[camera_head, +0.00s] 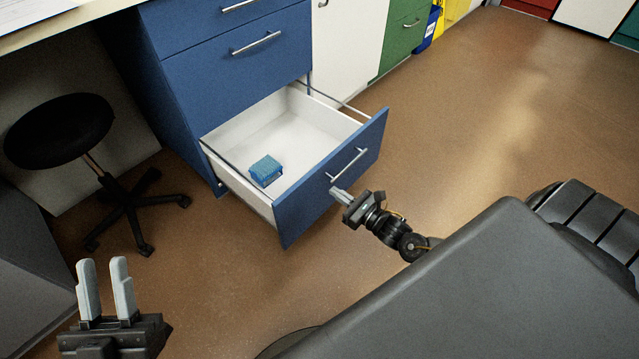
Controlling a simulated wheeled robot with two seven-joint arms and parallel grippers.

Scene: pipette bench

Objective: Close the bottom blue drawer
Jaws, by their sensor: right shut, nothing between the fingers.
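The bottom blue drawer (318,190) of the blue cabinet is pulled out, with its white inside showing. A small blue box (265,170) lies in it near the left side. The drawer front has a silver bar handle (348,164). My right gripper (338,193) is shut and empty. Its fingertips are at the drawer front just below the handle; I cannot tell whether they touch it. My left gripper (105,290) is open and empty, with its fingers pointing up, at the lower left, away from the drawer.
The drawers above (240,65) are shut. A black stool (75,140) stands left of the cabinet under the bench top. A white door and a green cabinet (403,35) stand to the right. The brown floor at right is clear.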

